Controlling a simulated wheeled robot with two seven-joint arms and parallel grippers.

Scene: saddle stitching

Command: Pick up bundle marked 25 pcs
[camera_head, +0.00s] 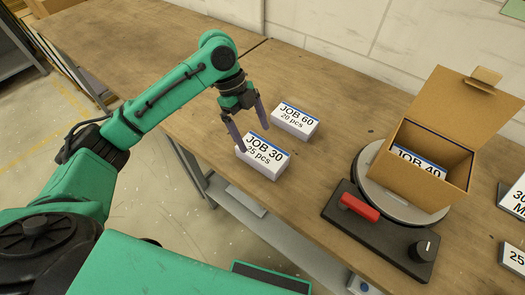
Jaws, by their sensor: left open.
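The bundle marked "JOB 30, 25 pcs" (264,160) is a white block with a blue stripe, lying near the front edge of the wooden bench. My left gripper (252,137) is open at this bundle, with one dark finger at its left end and the other toward its far side. I cannot tell whether the fingers touch it. A second bundle, marked "JOB 60, 20 pcs" (295,123), lies just behind and to the right, apart from the gripper. My right gripper is not in view.
An open cardboard box (439,182) holding a bundle marked "JOB 40" (418,160) stands on a round plate of a dark device with a red part (360,207) and a knob. Partly cut-off signs (514,197) lie at the right edge. The bench's left part is clear.

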